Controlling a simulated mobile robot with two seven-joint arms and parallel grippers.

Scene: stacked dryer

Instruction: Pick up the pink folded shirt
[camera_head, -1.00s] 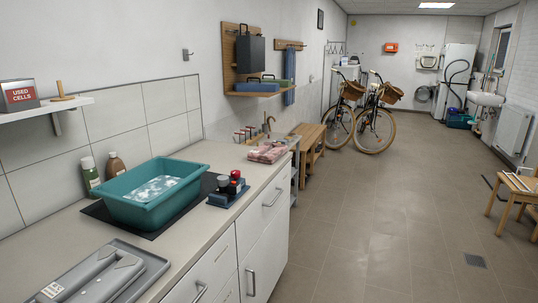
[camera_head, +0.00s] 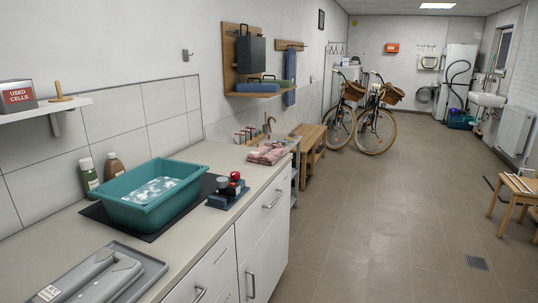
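The pink folded shirt (camera_head: 267,155) lies flat on the far end of the white counter (camera_head: 228,174), close to its right end. It looks pink with paler patches and is small in the view. Neither of my grippers shows in the head view, so I cannot see their state.
A teal basin (camera_head: 153,194) with pale contents stands on a dark mat. A blue tray (camera_head: 227,194) with red and black items sits beside it. A grey case (camera_head: 107,277) lies at the near end. A wooden bench (camera_head: 310,145) and bicycles (camera_head: 375,124) stand beyond; the tiled floor at right is mostly clear.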

